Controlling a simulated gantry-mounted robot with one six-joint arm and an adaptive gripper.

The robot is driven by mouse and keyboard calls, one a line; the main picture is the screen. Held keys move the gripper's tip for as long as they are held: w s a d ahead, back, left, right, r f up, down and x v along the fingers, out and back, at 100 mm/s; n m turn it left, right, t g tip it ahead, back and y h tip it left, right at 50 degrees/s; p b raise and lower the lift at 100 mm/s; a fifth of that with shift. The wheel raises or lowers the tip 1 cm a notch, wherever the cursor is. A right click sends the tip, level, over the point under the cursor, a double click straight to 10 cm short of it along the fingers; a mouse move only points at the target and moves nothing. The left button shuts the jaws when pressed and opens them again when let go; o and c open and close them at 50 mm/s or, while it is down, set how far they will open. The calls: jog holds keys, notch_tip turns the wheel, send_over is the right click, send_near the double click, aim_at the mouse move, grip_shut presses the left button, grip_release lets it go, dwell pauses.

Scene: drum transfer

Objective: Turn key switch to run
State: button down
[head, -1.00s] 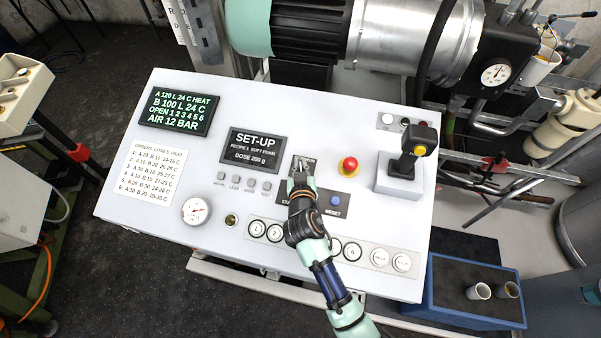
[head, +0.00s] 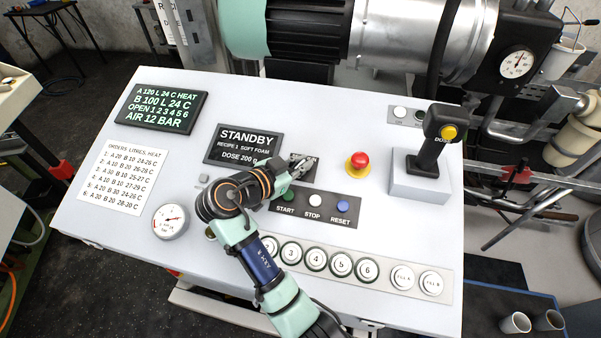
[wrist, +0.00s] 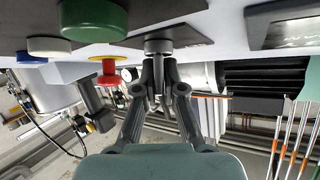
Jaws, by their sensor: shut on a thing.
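The key switch (head: 311,167) sits on a small dark plate on the white control panel (head: 250,95), right of the recipe display. My gripper (head: 296,168) reaches it from the left and is shut on its knob. In the wrist view my gripper's two fingers (wrist: 159,62) close on the grey round knob of the key switch (wrist: 158,46). The recipe display (head: 243,146) reads STANDBY, RECIPE 1 SOFT FOAM, DOSE 200 g. The key's position marks are too small and too covered to read.
Close below the switch are the green START (head: 288,197), white STOP (head: 315,200) and blue RESET (head: 343,206) buttons. A red mushroom button (head: 358,163) and a joystick (head: 432,140) stand to the right. My arm covers part of the small button row and the numbered buttons.

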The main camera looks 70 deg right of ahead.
jog(key=shift+f+m+g+y+b, duration=0.2)
jog(key=shift+m+g+y+b, duration=0.6)
jog(key=shift+m, duration=0.4)
jog(key=c, duration=1.3)
grip_release()
jog(key=shift+r, duration=0.1)
jog(key=v, duration=1.2)
jog(key=shift+w, duration=0.1)
